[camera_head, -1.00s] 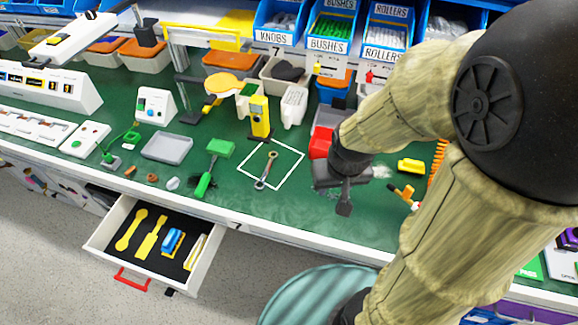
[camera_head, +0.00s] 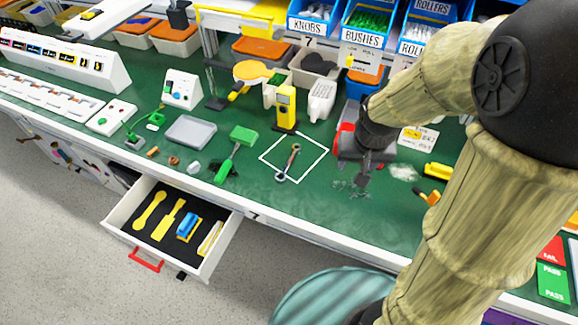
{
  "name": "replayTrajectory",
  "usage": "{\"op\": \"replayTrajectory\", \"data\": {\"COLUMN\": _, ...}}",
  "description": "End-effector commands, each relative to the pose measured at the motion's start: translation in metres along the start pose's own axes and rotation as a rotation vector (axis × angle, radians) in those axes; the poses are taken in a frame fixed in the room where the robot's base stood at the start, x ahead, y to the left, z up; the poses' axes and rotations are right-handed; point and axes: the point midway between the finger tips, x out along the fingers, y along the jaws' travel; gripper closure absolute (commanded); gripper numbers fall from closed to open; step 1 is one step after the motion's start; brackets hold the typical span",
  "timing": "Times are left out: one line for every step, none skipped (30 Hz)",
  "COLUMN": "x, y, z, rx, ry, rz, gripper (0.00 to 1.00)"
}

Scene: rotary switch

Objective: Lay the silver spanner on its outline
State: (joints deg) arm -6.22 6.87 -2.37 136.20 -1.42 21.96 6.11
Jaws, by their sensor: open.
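The silver spanner (camera_head: 289,161) lies on the green bench top, inside a white square outline (camera_head: 315,165), tilted with one end toward the upper right. One end looks brownish. My gripper (camera_head: 361,181) is open above the bench, to the right of the spanner and apart from it. Nothing shows between its fingers, which are small and blurred here. An open drawer (camera_head: 113,219) below the bench has a black insert with yellow shapes and blue pieces. No spanner-shaped outline is clear on the bench.
A yellow device (camera_head: 286,107) stands just behind the square. A green-handled tool (camera_head: 237,150) lies to its left, near a grey tray (camera_head: 190,131). A yellow block (camera_head: 440,170) lies to the right. Bench between is clear.

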Motion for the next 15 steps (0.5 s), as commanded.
{"op": "replayTrajectory", "data": {"x": 0.021, "y": -0.013, "z": -0.02, "rx": -0.004, "ry": 0.009, "rz": -0.001, "gripper": 0.45}}
{"op": "replayTrajectory", "data": {"x": 0.029, "y": -0.02, "z": -0.033, "rx": -0.002, "ry": 0.017, "rz": 0.0, "gripper": 0.45}}
{"op": "replayTrajectory", "data": {"x": 0.04, "y": -0.031, "z": -0.049, "rx": 0.002, "ry": 0.027, "rz": 0.0, "gripper": 0.45}}
{"op": "replayTrajectory", "data": {"x": 0.048, "y": -0.039, "z": -0.061, "rx": 0.005, "ry": 0.035, "rz": 0.002, "gripper": 0.45}}
{"op": "replayTrajectory", "data": {"x": 0.056, "y": -0.049, "z": -0.072, "rx": 0.006, "ry": 0.042, "rz": 0.003, "gripper": 0.45}}
{"op": "replayTrajectory", "data": {"x": 0.067, "y": -0.061, "z": -0.087, "rx": 0.009, "ry": 0.054, "rz": 0.005, "gripper": 0.45}}
{"op": "replayTrajectory", "data": {"x": 0.075, "y": -0.071, "z": -0.098, "rx": 0.011, "ry": 0.063, "rz": 0.007, "gripper": 0.45}}
{"op": "replayTrajectory", "data": {"x": 0.082, "y": -0.082, "z": -0.107, "rx": 0.013, "ry": 0.072, "rz": 0.008, "gripper": 0.45}}
{"op": "replayTrajectory", "data": {"x": 0.091, "y": -0.095, "z": -0.119, "rx": 0.015, "ry": 0.084, "rz": 0.01, "gripper": 0.45}}
{"op": "replayTrajectory", "data": {"x": 0.097, "y": -0.103, "z": -0.127, "rx": 0.016, "ry": 0.093, "rz": 0.012, "gripper": 0.45}}
{"op": "replayTrajectory", "data": {"x": 0.102, "y": -0.112, "z": -0.134, "rx": 0.017, "ry": 0.101, "rz": 0.014, "gripper": 0.45}}
{"op": "replayTrajectory", "data": {"x": 0.108, "y": -0.122, "z": -0.141, "rx": 0.018, "ry": 0.109, "rz": 0.015, "gripper": 0.45}}
{"op": "replayTrajectory", "data": {"x": 0.11, "y": -0.128, "z": -0.145, "rx": 0.019, "ry": 0.116, "rz": 0.015, "gripper": 0.45}}
{"op": "replayTrajectory", "data": {"x": 0.113, "y": -0.133, "z": -0.149, "rx": 0.021, "ry": 0.121, "rz": 0.016, "gripper": 0.45}}
{"op": "replayTrajectory", "data": {"x": 0.115, "y": -0.138, "z": -0.153, "rx": 0.023, "ry": 0.126, "rz": 0.017, "gripper": 0.45}}
